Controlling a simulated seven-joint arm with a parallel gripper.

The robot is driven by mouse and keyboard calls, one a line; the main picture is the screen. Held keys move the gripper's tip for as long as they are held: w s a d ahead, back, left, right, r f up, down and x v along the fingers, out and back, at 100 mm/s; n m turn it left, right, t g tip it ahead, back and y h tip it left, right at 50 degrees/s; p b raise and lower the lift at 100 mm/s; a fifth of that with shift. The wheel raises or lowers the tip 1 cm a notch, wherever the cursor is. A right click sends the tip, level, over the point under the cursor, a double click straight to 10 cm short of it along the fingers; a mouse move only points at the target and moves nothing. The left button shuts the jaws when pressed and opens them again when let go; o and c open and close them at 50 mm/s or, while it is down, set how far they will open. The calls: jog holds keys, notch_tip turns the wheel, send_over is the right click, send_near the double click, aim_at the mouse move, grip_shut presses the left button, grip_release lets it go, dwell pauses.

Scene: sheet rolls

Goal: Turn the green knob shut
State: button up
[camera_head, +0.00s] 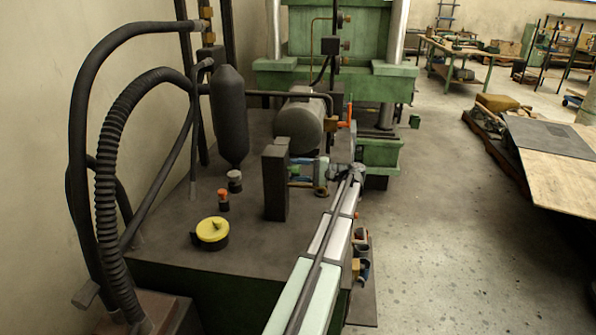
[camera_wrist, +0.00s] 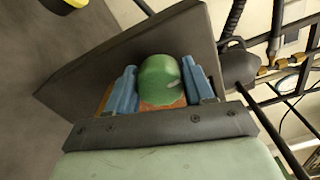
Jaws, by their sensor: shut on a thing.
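The green knob (camera_wrist: 160,76) is a round knob with a light mark on its face, and it sits in front of the dark upright block (camera_wrist: 75,88) in the wrist view. My gripper (camera_wrist: 161,88) has its two blue fingers on either side of the knob, shut on it. An orange-brown surface shows around the knob between the fingers. In the head view, my gripper (camera_head: 304,171) reaches the right face of the same block (camera_head: 274,185). There the knob is mostly hidden by the fingers.
A yellow cap (camera_head: 212,230) and a small orange-topped fitting (camera_head: 223,199) stand on the dark tank top left of the block. A dark upright cylinder (camera_head: 230,115) and a horizontal grey cylinder (camera_head: 299,123) are behind. Thick black hoses (camera_head: 110,165) arch at the left.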

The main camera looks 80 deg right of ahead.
jog(key=shift+m, duration=0.9)
jog(key=o, duration=1)
jog(key=shift+s, duration=0.1)
jog(key=s, duration=1.3)
jog(key=shift+s, duration=0.35)
